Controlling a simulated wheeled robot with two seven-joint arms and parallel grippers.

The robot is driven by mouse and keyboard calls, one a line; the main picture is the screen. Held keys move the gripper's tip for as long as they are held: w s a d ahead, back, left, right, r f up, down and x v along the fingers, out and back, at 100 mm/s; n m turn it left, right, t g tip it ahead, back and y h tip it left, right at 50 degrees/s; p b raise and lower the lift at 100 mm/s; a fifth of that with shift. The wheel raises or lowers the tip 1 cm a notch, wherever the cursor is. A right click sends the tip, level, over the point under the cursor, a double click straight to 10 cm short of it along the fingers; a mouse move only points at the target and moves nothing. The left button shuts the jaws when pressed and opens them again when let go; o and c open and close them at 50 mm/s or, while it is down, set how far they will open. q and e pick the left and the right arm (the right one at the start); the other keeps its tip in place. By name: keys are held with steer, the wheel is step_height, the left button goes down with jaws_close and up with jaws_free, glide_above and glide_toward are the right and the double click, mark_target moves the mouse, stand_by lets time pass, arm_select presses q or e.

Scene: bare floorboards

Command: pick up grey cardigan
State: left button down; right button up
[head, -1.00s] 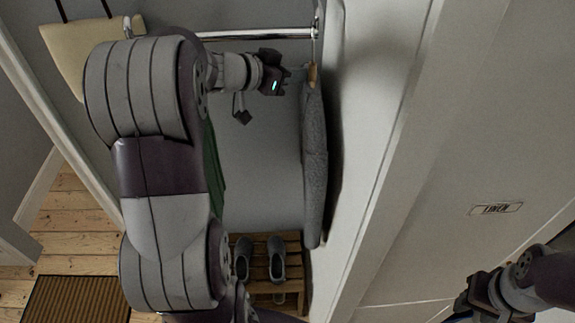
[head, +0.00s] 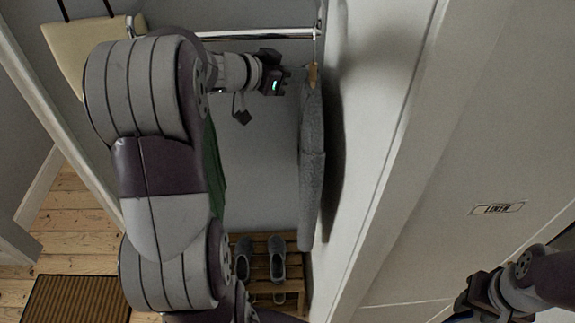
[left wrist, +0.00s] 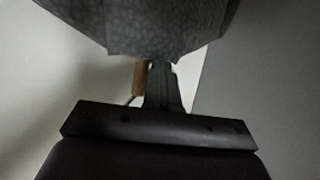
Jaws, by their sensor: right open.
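The grey cardigan (head: 312,160) hangs on a wooden hanger (head: 313,75) from the rail, close to the white wall on its right. My left gripper (head: 288,80) is at the height of the hanger, just left of the cardigan's top. In the left wrist view the cardigan (left wrist: 150,25) fills the top, with a piece of the wooden hanger (left wrist: 139,80) below it, beside my dark fingers (left wrist: 166,88). Whether these fingers grip anything cannot be made out. My right gripper (head: 468,303) is at the lower right, away from the cardigan.
The metal rail (head: 255,36) runs above my left gripper. A green garment (head: 214,165) is partly hidden behind my left arm. Grey shoes (head: 277,258) stand on a wooden slatted rack (head: 262,287) below. A cream bag (head: 85,45) hangs at upper left.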

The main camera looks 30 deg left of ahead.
arm_select(q)
steer(key=shift+w+f, duration=0.1)
steer(key=shift+f, duration=0.1)
steer(key=c, duration=1.4)
jaws_free()
steer(key=shift+a, duration=0.1)
steer(key=shift+o, duration=0.4)
steer(key=shift+a, duration=0.2)
steer(key=shift+d+r, duration=0.15)
